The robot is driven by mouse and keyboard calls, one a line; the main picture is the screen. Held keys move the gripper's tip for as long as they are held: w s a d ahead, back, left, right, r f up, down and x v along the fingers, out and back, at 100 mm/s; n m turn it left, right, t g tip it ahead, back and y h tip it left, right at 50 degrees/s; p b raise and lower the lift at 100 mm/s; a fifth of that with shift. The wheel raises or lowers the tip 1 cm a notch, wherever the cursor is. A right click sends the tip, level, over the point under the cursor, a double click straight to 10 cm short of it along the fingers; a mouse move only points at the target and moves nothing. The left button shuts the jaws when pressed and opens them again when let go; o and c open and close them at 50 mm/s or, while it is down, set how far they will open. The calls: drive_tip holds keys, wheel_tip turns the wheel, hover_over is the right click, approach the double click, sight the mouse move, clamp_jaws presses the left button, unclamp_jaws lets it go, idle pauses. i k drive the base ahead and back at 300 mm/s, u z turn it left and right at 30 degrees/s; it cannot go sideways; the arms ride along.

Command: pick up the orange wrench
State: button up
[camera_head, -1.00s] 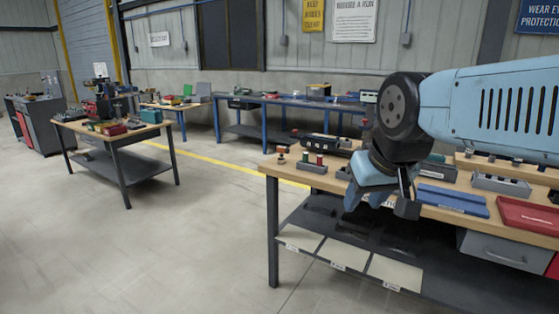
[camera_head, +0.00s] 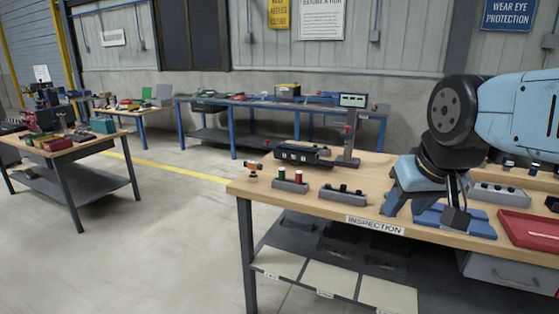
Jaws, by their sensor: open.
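I cannot make out an orange wrench clearly in this view.
A grey holder with red and green parts (camera_head: 290,186), another grey holder (camera_head: 343,195) and a black device (camera_head: 303,153) stand left of my gripper. A blue tray (camera_head: 470,222) and red tray (camera_head: 530,229) lie right. Open floor (camera_head: 150,230) lies left.

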sight(253, 166)
drive_tip(key=z, duration=0.05)
drive_tip(key=i, duration=1.8)
drive_tip(key=u, duration=0.6)
drive_tip(key=k, duration=0.95)
drive_tip(key=u, duration=0.15)
drive_tip(key=i, duration=0.9)
drive_tip(key=z, duration=0.1)
